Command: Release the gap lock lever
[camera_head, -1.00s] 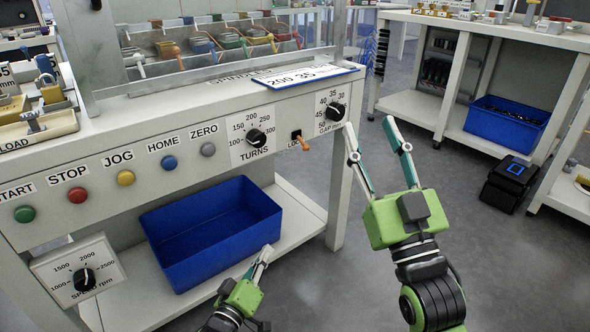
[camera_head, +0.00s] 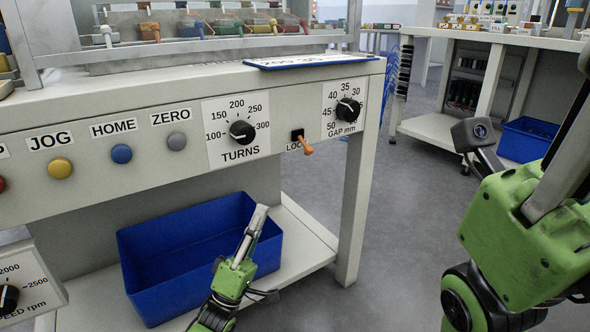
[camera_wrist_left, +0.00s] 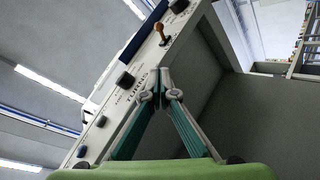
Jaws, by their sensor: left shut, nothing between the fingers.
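The gap lock lever (camera_head: 306,146) is a small orange handle on a black mount in the panel front, tilted down and to the right in the head view. In the left wrist view the lever (camera_wrist_left: 161,33) stands near the top. My left gripper (camera_head: 262,211) is shut and empty, below and left of the lever and apart from it, in front of the blue bin. In the left wrist view its fingertips (camera_wrist_left: 164,77) meet in the middle, below the lever. My right gripper (camera_head: 560,185) is large at the right edge, its fingertips out of frame.
The GAP knob (camera_head: 348,110) is right of the lever and the TURNS knob (camera_head: 242,132) left of it. Blue, yellow and grey buttons line the panel. A blue bin (camera_head: 160,265) sits on the lower shelf. Open floor lies right of the bench leg (camera_head: 357,210).

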